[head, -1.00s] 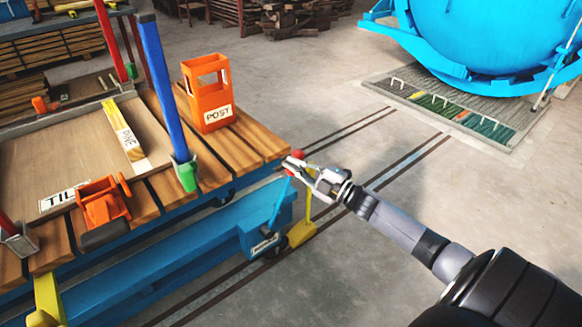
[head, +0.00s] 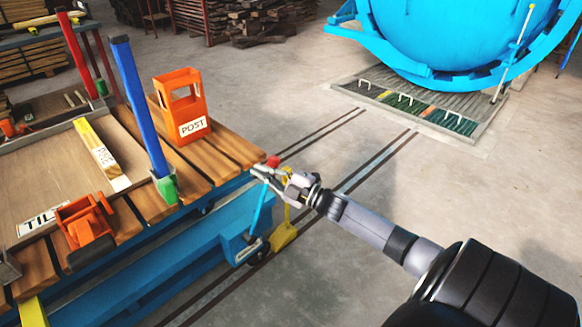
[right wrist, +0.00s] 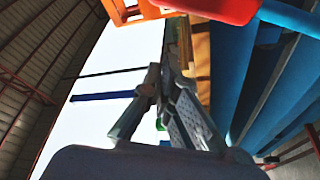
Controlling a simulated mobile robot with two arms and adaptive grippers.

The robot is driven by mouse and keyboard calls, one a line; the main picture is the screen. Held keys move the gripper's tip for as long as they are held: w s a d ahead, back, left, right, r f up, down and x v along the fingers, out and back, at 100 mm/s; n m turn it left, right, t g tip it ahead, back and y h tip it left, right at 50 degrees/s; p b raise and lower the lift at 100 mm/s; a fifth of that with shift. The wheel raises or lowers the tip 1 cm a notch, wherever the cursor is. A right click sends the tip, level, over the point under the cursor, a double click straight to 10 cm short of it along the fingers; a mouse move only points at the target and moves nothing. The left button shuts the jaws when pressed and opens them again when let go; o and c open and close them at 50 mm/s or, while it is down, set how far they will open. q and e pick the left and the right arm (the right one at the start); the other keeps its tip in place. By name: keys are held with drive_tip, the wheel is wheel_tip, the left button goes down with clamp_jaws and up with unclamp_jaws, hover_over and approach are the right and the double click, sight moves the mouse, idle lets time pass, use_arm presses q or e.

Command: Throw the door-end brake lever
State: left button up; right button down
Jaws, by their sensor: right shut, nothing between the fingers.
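The brake lever (head: 262,208) is a slim blue bar with a red knob (head: 273,161). In the right wrist view the finger pair (right wrist: 160,85) is close together, with a red rounded part, probably the knob (right wrist: 215,8), at the top. My left gripper is not in view.
The slatted wooden deck holds an orange POST holder (head: 183,105), a blue post (head: 140,105) and an orange clamp (head: 85,220). A yellow bracket (head: 284,236) hangs beside the lever. Floor rails run toward the blue autoclave (head: 450,40). The floor on the right is clear.

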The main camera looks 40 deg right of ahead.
use_arm(q)
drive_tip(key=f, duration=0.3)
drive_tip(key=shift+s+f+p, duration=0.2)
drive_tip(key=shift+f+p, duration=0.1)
drive_tip(key=shift+p, duration=0.1)
use_arm(e)
drive_tip(key=v, duration=0.9)
drive_tip(key=shift+s, duration=0.3)
drive_tip(key=shift+d, duration=0.1)
